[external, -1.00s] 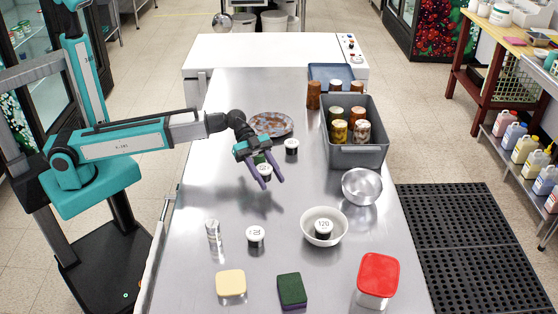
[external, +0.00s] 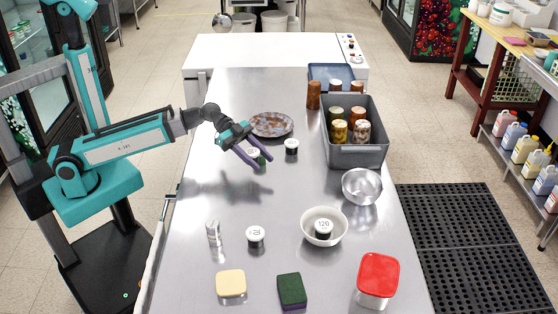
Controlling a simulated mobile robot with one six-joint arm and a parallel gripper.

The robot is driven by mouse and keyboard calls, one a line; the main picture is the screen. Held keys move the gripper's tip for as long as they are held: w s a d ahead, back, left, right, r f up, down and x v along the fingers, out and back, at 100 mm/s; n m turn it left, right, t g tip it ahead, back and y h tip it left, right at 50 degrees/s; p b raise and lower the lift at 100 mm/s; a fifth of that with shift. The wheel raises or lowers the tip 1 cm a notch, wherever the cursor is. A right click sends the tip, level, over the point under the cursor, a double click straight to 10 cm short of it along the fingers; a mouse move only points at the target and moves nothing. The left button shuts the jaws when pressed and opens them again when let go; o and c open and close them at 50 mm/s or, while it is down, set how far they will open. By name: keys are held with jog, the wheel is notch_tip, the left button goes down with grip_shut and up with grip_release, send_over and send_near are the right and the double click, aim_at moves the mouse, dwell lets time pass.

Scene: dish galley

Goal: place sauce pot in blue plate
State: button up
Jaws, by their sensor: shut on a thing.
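My gripper (external: 262,164) is shut on a small sauce pot (external: 254,153) with a white, marked lid and a dark body. The fingers partly hide the pot, and a bit of green shows beside it. My gripper holds it above the steel table, in front of the plate. The plate (external: 270,124) is round with a bluish-grey rim and a brown mottled surface. It lies flat on the table behind my gripper and looks empty.
A grey bin (external: 358,157) of jars, a metal bowl (external: 361,186), a red-lidded tub (external: 378,280), a sponge (external: 292,290) and a yellow block (external: 231,284) stand around.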

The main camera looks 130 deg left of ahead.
jog(key=s+a+n+y+b, duration=0.1)
jog(key=s+a+b, duration=0.1)
jog(key=s, duration=0.2)
jog(key=s+a+n+y+b, duration=0.1)
jog(key=s+a+b, duration=0.1)
jog(key=s, duration=0.3)
jog(key=s+a+n+g+y+b, duration=0.1)
jog(key=s+a+y+b, duration=0.1)
jog(key=s+b, duration=0.2)
jog(key=shift+s+a+r+n, duration=0.2)
jog(key=shift+s+a+n, duration=0.15)
jog(key=shift+s, duration=0.4)
jog(key=s+a+b, duration=0.1)
jog(key=s+b, duration=0.1)
jog(key=s, duration=0.1)
jog(key=s+a+n+y+b, duration=0.1)
jog(key=s+b, duration=0.1)
jog(key=s, duration=0.2)
jog(key=s+a+n+g+y+b, duration=0.1)
jog(key=s+b, duration=0.2)
jog(key=s, duration=0.1)
jog(key=shift+s+a+f+y, duration=0.15)
jog(key=shift+s+y, duration=0.15)
jog(key=shift+s, duration=0.05)
jog(key=shift+a, duration=0.1)
